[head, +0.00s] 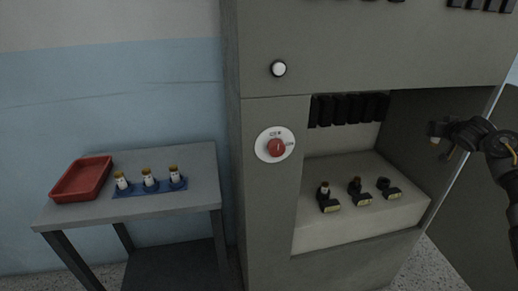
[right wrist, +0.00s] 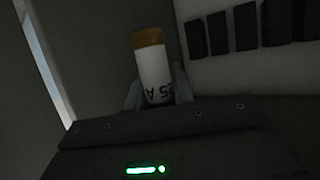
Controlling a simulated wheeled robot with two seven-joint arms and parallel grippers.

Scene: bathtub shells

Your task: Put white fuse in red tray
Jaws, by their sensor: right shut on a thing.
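A white fuse (right wrist: 154,72) with an orange-brown cap and partly visible dark lettering is between the fingers of my right gripper (right wrist: 157,95) in the right wrist view. In the head view my right gripper (head: 439,137) is at the right, in front of the open cabinet bay and above its shelf; the fuse there is small and hard to make out. The red tray (head: 81,179) lies at the left end of the grey side table and looks empty, far from the gripper. My left gripper is not in view.
A blue rack (head: 150,187) with three white, yellow-capped fuses stands beside the tray on the table (head: 200,190). Three black fuse holders (head: 360,191) sit on the bay shelf. The grey cabinet (head: 268,215) with a red rotary switch (head: 277,148) stands between bay and table.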

